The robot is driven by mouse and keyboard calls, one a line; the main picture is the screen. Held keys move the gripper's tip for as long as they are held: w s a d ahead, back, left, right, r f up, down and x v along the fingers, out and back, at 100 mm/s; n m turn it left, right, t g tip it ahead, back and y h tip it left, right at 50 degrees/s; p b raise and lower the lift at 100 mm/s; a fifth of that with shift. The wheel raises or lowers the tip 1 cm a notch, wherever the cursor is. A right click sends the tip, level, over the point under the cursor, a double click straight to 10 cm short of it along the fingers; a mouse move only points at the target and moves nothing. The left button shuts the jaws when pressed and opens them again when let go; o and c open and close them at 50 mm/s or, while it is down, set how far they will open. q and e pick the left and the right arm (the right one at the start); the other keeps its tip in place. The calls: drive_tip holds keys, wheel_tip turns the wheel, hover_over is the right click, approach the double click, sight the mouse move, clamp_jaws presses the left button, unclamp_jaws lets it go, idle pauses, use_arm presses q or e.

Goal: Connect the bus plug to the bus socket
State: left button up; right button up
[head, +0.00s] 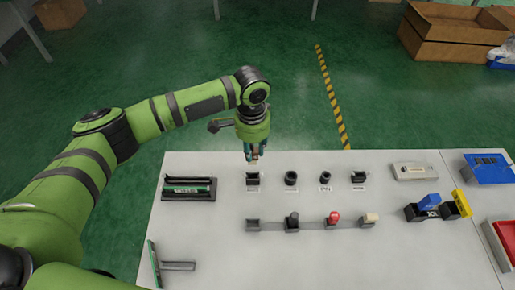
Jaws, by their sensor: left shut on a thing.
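My left gripper (254,153) points down at the back edge of the white table. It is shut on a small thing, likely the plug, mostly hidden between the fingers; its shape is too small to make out. Just below and in front of it stands a black square socket (253,179) with a small label, leftmost of a row. The gripper shows slightly above and behind this socket; I cannot tell whether the held thing touches it. Two round black sockets (291,178) (325,177) and another square one (358,177) continue the row. Labels are unreadable. My right gripper is not in view.
A front rail holds an empty dark holder (252,225), a dark grey plug (292,221), a red one (333,218) and a beige one (370,219). The table's front middle is clear.

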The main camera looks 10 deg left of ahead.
sight(254, 163)
use_arm(q)
drive_tip(key=shift+s, duration=0.1)
drive_tip(key=shift+r+p, duration=0.1)
drive_tip(key=shift+p, duration=0.4)
drive_tip(key=shift+f, duration=0.2)
drive_tip(key=shift+f+b, duration=0.45)
drive_tip(key=shift+f, duration=0.4)
drive_tip(key=shift+f+b, duration=0.8)
drive_tip(key=shift+f, duration=1.15)
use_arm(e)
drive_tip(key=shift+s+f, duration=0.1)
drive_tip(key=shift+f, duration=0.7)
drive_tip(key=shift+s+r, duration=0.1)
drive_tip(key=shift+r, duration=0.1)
use_arm(q)
drive_tip(key=shift+p, duration=0.45)
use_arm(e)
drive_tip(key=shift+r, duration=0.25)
use_arm(q)
drive_tip(key=shift+p, duration=0.5)
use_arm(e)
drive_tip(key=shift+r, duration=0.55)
